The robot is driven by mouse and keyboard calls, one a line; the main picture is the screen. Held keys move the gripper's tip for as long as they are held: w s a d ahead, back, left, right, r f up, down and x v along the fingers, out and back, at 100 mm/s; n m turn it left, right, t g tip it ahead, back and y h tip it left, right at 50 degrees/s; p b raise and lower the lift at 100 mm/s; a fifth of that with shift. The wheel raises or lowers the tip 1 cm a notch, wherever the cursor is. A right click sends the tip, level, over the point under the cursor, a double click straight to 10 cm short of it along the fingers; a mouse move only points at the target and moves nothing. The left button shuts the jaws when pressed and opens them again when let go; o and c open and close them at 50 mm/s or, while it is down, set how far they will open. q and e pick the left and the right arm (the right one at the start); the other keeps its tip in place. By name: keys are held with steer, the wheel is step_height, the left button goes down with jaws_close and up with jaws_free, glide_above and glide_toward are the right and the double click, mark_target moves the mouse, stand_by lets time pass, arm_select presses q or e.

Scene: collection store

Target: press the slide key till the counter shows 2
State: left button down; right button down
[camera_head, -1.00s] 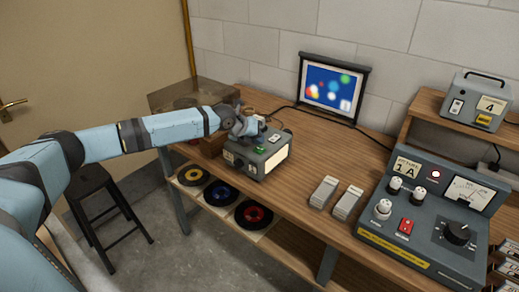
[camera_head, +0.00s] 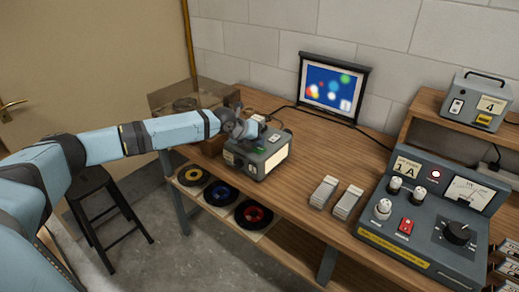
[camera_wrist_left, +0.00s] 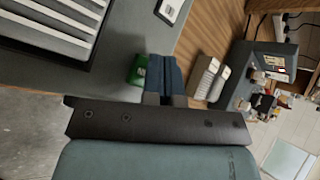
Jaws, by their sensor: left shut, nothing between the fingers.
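The grey projector box (camera_head: 268,160) stands near the left end of the wooden bench, with a green key (camera_head: 261,150) on its top. In the left wrist view the green key (camera_wrist_left: 138,70) shows just left of my fingers, partly covered by them. My left gripper (camera_head: 256,138) is shut and empty, pointing down at the box top by the key. Its blue fingers (camera_wrist_left: 165,68) lie side by side. I cannot tell whether they touch the key. The lit screen (camera_head: 332,88) shows coloured spots and a small white mark, too small to read. My right gripper is not in view.
Two pale blocks (camera_head: 324,192) lie on the bench right of the box. A grey control panel (camera_head: 425,215) stands further right, and a handled unit marked 4 (camera_head: 478,100) sits on the shelf. Reels (camera_head: 219,193) lie below. A black stool (camera_head: 98,190) stands at left.

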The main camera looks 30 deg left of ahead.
arm_select(q)
steer(key=shift+f, duration=0.35)
steer(key=shift+r, duration=0.15)
stand_by(0.3)
steer(key=shift+r+p, duration=0.65)
steer(key=shift+r, duration=0.1)
step_height(320, 180, up, 5)
steer(key=p, duration=0.4)
stand_by(0.7)
